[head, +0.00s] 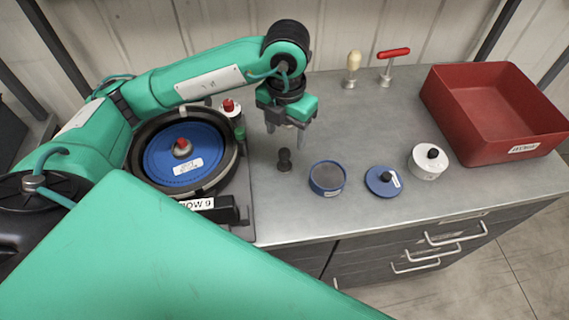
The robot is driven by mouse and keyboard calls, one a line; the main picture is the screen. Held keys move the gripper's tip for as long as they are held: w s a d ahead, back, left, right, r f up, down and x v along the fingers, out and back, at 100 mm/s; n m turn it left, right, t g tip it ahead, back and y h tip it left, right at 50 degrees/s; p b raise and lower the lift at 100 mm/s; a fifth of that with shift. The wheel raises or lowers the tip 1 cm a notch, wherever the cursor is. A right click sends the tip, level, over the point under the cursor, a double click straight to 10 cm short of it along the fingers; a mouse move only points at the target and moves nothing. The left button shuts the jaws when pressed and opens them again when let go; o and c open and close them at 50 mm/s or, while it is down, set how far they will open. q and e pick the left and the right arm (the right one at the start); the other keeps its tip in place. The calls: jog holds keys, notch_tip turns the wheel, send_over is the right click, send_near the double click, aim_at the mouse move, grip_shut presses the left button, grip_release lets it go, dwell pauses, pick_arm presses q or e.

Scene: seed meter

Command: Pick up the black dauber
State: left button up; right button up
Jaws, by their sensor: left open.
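The black dauber (284,161) stands upright on the grey bench top, just right of the seed meter. It looks like a small dark knob on a wider base. My left gripper (287,133) points down above and slightly behind the dauber in the picture. Its two fingers are apart with nothing between them, and they do not appear to touch the dauber. The exact height of the fingertips above the bench is hard to tell. My right gripper is not in view.
The seed meter (222,175) with a blue disc stands left of the dauber. A blue-rimmed round tin (327,190), a blue lid (375,187) and a white pot (420,170) stand to the right. Two handled tools and a red bin (440,102) are farther off.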

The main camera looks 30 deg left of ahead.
aim_at(285, 160)
pick_arm(q)
notch_tip(285, 160, down, 5)
jog(key=shift+f+p, duration=0.2)
jog(key=shift+p, duration=0.1)
jog(key=f, duration=0.1)
jog(key=f+p, duration=0.1)
jog(key=f, duration=0.1)
jog(key=f+p, duration=0.1)
jog(key=shift+w+a+f, duration=0.1)
jog(key=shift+a+f, duration=0.2)
jog(key=shift+f, duration=0.5)
jog(key=c, duration=1.1)
